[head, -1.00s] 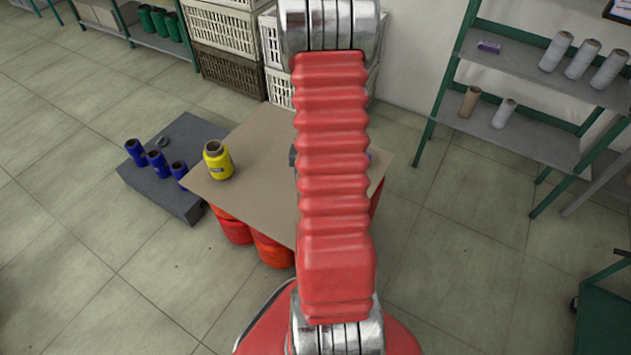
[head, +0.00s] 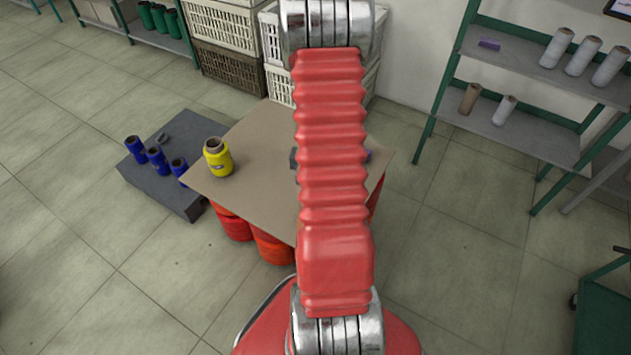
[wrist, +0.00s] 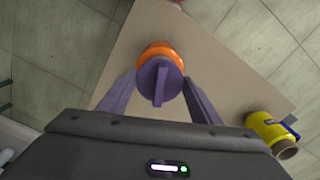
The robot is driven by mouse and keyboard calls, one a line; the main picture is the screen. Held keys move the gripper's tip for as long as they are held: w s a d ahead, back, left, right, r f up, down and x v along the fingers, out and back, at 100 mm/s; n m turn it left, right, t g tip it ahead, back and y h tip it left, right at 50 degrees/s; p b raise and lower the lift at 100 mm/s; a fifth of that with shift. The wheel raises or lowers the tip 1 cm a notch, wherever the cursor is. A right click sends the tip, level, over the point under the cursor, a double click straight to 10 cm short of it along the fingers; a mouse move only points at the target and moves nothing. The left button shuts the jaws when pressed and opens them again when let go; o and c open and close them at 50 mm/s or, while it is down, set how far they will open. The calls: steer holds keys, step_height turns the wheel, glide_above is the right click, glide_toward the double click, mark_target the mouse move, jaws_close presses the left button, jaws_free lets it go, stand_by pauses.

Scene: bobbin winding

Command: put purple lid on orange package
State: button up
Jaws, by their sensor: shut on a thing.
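The purple lid (wrist: 150,80) is a round disc with a raised straight grip across it. In the wrist view it lies between the fingers of my gripper (wrist: 160,82), which is shut on it. The orange package (wrist: 157,50) shows as an orange rim just beyond and under the lid, on the brown board. The lid overlaps most of it in this view; I cannot tell whether they touch. In the head view my red arm hides the lid and the package.
A yellow spool (head: 218,157) stands on the left of the brown board (head: 240,200), which rests on red-orange spools (head: 272,247). Blue spools (head: 157,158) stand on a low grey slab (head: 188,205) at left. Shelves (head: 540,70) stand at right, crates (head: 228,68) behind.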

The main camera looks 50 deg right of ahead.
steer(key=shift+f, duration=0.25)
steer(key=shift+f, duration=0.35)
steer(key=shift+f, duration=0.25)
steer(key=o, duration=1.1)
step_height(320, 180, up, 14)
stand_by(0.4)
